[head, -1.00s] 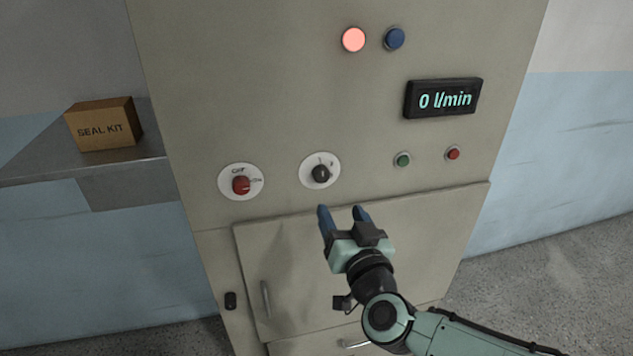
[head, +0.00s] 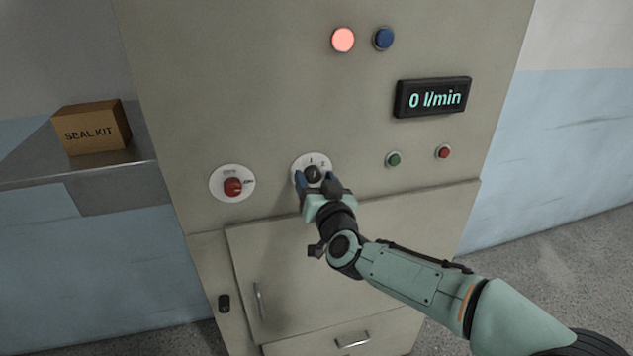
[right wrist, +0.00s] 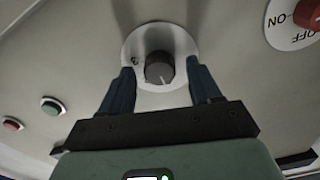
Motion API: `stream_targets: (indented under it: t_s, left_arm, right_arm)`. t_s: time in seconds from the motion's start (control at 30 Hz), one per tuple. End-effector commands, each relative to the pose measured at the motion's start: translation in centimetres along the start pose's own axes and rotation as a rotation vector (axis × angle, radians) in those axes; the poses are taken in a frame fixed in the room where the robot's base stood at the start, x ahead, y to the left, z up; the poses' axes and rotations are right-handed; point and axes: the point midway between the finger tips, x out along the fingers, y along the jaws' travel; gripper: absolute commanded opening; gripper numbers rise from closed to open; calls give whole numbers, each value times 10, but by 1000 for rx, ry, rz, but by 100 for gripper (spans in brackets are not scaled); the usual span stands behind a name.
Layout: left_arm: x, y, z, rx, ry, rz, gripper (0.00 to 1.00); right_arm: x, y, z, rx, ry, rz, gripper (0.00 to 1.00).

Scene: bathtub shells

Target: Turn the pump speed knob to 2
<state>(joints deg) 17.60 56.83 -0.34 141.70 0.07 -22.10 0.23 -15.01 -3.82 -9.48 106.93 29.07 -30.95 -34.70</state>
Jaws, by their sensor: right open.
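The pump speed knob (head: 313,174) is a small black knob on a white round dial plate (head: 298,165) on the cabinet front. The marks 1 and 2 show on the plate's upper part in the head view. My right gripper (head: 316,178) is at the dial, its blue fingers open. In the right wrist view the knob (right wrist: 159,68) lies between and just beyond the fingertips of my right gripper (right wrist: 160,80), with a gap on each side. Which mark the knob points to is hard to tell. My left gripper is not in view.
A red rotary switch (head: 233,187) with an OFF/ON plate is left of the knob. A green button (head: 394,159) and a red button (head: 443,152) are to the right. The display (head: 433,97) reads 0 l/min. A seal kit box (head: 92,127) sits on the left shelf.

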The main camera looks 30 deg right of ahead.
Motion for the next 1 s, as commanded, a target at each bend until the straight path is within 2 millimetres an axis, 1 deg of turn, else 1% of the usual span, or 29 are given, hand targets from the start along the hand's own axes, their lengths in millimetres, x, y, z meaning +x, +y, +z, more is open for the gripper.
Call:
stream_targets:
  t_s: [0.03,0.07,0.1,0.17,0.2,0.43,0.57,0.77,1.0]
  left_arm:
    - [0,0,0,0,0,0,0]
    - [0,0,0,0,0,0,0]
    - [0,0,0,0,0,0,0]
    - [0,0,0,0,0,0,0]
    - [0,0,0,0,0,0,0]
    - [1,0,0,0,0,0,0]
    - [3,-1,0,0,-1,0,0]
    - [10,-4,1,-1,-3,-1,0]
    - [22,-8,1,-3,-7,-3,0]
  right_arm:
    - [0,0,0,0,0,0,56]
    - [0,0,0,0,0,0,46]
    - [0,0,0,0,0,0,33]
    - [0,0,0,0,0,0,14]
    - [0,0,0,0,0,0,7]
    - [0,0,0,12,0,0,7]
    - [0,1,0,47,0,1,7]
    - [0,1,2,163,-1,1,7]
    - [0,1,2,376,0,1,7]
